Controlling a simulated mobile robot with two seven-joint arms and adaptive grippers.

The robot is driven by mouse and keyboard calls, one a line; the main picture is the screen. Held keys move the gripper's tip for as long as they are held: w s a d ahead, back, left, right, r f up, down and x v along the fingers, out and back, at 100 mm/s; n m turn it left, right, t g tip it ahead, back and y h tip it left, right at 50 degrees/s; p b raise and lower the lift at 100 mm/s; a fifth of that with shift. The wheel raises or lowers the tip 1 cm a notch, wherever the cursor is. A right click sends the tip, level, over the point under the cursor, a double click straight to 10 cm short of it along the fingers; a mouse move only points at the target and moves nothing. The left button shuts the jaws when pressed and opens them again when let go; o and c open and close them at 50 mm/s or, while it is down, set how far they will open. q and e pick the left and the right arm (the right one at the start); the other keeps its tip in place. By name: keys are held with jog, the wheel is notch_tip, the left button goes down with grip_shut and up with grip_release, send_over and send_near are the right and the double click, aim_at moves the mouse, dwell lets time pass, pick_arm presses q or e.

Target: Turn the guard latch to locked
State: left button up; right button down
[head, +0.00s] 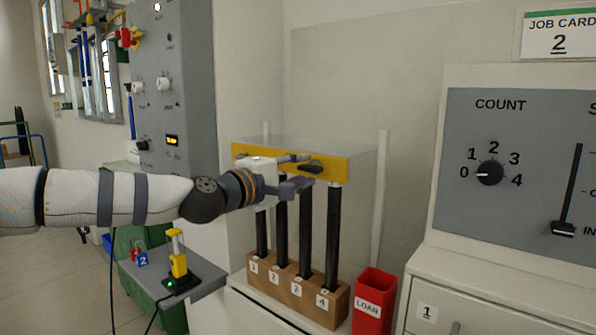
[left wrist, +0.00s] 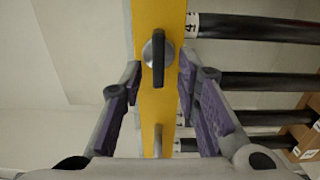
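The guard latch (left wrist: 157,58) is a dark handle on a round silver base, set on the guard's yellow bar (left wrist: 156,15). In the left wrist view its handle lies along the bar. In the head view the dark latch (head: 312,168) shows near the right end of the yellow bar (head: 338,166), by my fingertips. My left gripper (head: 303,171) is open, at the front of the bar. In the left wrist view its purple-padded fingers (left wrist: 160,85) stand apart on either side of the bar, with the latch between and just beyond their tips. My right gripper is out of view.
Several black rods (head: 305,230) stand in a numbered wooden block (head: 298,292) under the guard. A red LOAN bin (head: 373,300) stands right of it. A control panel with a COUNT dial (head: 489,173) is at right. A grey shelf (head: 205,282) with a yellow device (head: 178,262) lies below my left arm.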

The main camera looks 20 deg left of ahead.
pick_arm(q)
jog(key=v, duration=1.2)
